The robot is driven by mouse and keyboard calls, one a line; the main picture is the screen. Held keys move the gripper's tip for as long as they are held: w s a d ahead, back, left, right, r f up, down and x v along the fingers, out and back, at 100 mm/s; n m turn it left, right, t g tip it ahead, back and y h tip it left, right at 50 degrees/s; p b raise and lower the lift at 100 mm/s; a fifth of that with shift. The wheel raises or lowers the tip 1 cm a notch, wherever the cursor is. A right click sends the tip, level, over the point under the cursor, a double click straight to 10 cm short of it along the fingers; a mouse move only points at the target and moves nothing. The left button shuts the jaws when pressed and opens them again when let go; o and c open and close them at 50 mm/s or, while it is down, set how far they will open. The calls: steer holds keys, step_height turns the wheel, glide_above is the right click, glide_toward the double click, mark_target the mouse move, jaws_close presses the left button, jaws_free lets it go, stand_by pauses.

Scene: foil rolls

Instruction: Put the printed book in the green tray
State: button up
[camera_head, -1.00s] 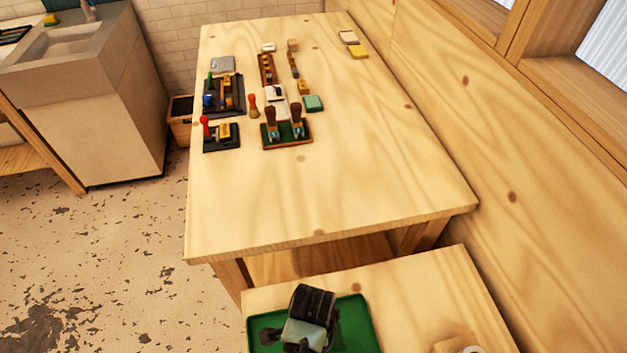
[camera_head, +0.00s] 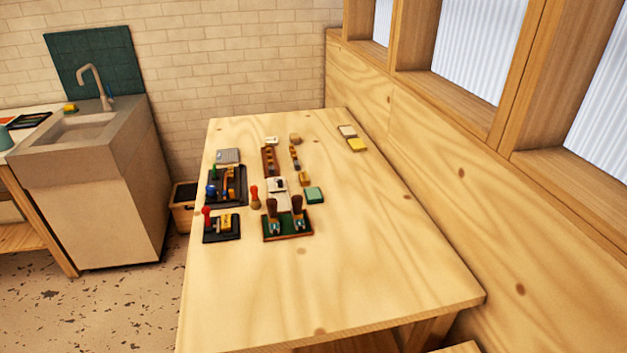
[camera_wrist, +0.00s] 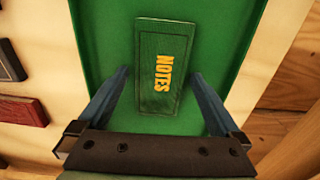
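In the wrist view, a dark green book (camera_wrist: 153,100) with yellow "NOTES" lettering on its cover lies inside the green tray (camera_wrist: 88,25). The cover faces up and the whole book is within the tray's rim. My gripper (camera_wrist: 160,76) is open above the tray, with one finger on each side of the book's lower part. Both fingers look apart from the book, and nothing is held. The tray, the book and my gripper are outside the head view now.
In the wrist view, a dark item (camera_wrist: 10,62) and a dark red item (camera_wrist: 22,110) lie left of the tray. In the head view, a wooden table (camera_head: 400,270) holds several stamps and small blocks; its front and right are clear. A sink (camera_head: 85,130) stands left.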

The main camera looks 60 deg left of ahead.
step_height(320, 180, up, 12)
steer(key=p, duration=0.1)
steer(key=shift+r, duration=0.2)
stand_by(0.3)
